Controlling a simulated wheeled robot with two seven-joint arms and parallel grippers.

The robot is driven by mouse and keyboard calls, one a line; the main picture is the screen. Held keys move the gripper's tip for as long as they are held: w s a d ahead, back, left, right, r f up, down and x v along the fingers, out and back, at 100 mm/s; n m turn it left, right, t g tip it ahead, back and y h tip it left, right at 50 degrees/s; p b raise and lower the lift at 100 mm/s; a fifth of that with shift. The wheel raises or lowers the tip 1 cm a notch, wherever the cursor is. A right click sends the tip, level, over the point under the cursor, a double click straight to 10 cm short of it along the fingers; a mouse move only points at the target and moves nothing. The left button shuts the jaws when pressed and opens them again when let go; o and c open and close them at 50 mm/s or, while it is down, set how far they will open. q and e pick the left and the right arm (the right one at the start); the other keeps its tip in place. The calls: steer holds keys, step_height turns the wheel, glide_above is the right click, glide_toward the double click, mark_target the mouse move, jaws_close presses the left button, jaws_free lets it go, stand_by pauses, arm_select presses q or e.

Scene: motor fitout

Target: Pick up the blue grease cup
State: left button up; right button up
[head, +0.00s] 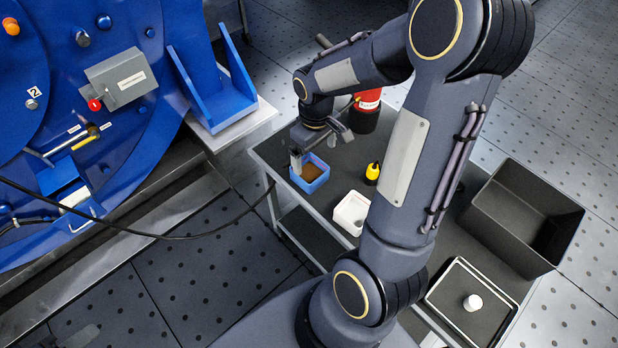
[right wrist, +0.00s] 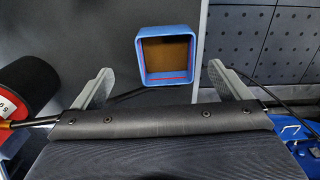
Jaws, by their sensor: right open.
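The blue grease cup (head: 309,173) is a square, open-topped box with brown grease inside. It stands upright on the dark cart top, near the cart's left edge. In the right wrist view the cup (right wrist: 166,55) lies ahead of and between the fingers. My right gripper (head: 297,164) is at the cup's left rim in the head view. Its two fingers (right wrist: 163,84) are spread wide with nothing between them, and I cannot tell whether one touches the cup. My left gripper is not in view.
On the cart (head: 335,200) stand a yellow bottle (head: 372,172), a white box (head: 351,212), a red-and-black can (head: 366,108), a black bin (head: 525,215) and a tray (head: 455,302) with a white piece. A black cable (head: 150,235) hangs left of the cart. The blue motor (head: 75,110) stands beyond it.

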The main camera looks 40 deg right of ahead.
steer(key=b, duration=0.1)
glide_above(312, 180)
step_height(312, 180, down, 5)
steer(key=shift+r, duration=0.1)
steer(key=shift+d+f+b, duration=0.1)
steer(key=shift+f+b, duration=0.2)
steer(key=shift+f, duration=0.3)
steer(key=c, duration=1.1)
